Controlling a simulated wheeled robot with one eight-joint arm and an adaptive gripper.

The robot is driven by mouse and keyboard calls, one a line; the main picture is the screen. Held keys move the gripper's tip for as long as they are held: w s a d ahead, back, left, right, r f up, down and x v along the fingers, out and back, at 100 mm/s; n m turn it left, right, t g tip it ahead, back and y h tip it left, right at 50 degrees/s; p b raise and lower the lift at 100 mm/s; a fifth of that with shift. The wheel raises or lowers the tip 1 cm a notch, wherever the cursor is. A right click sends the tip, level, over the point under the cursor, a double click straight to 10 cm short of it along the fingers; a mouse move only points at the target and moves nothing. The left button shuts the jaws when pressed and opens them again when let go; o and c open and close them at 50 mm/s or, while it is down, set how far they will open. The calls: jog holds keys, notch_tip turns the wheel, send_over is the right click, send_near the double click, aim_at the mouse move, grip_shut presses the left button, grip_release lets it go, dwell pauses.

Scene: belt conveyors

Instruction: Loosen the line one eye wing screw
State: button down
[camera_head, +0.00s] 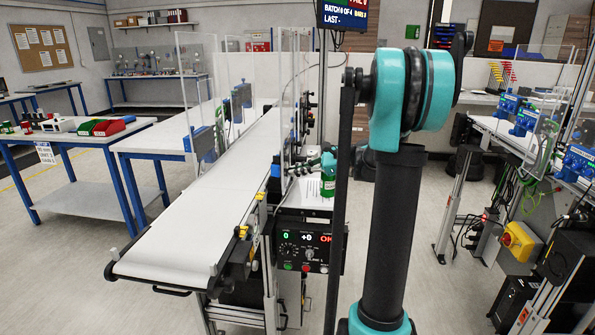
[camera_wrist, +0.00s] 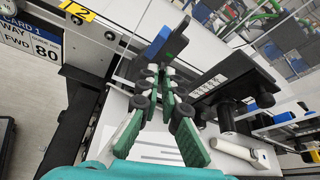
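My gripper (camera_wrist: 157,72) reaches past a dark post toward a blue-topped sensor bracket (camera_wrist: 173,40) at the belt side in the wrist view. Its green fingers come close together at the tips, by small dark and grey parts at the bracket's foot. I cannot make out the wing screw; the fingertips cover that spot. I cannot tell whether they touch or grip anything. In the head view the teal end of my arm (camera_head: 328,160) is at the right side of the white belt conveyor (camera_head: 190,225), above the control box (camera_head: 303,240), and the fingertips are too small to read.
A black block with a white label (camera_wrist: 212,84) stands right of my fingers in the wrist view. A pale-handled object (camera_wrist: 238,151) lies below it. Clear panels (camera_head: 290,95) rise along the belt. A yellow-marked box (camera_head: 519,241) stands at the right. The belt's near end is bare.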

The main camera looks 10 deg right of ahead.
jog(key=shift+s+f+n+t+y, duration=0.25)
jog(key=shift+n+t, duration=0.75)
jog(key=shift+n, duration=1.05)
jog(key=shift+w+f+n+t+y, duration=0.1)
jog(key=shift+n+t+y, duration=0.25)
jog(key=shift+n+t, duration=1.2)
jog(key=shift+s+f+n+t+y, duration=0.1)
jog(key=shift+n+t+y, duration=0.3)
jog(key=shift+n, duration=2.2)
jog(key=shift+a, duration=0.1)
jog(key=c, duration=1.7)
grip_release()
jog(key=v, duration=1.2)
jog(key=shift+s, duration=0.1)
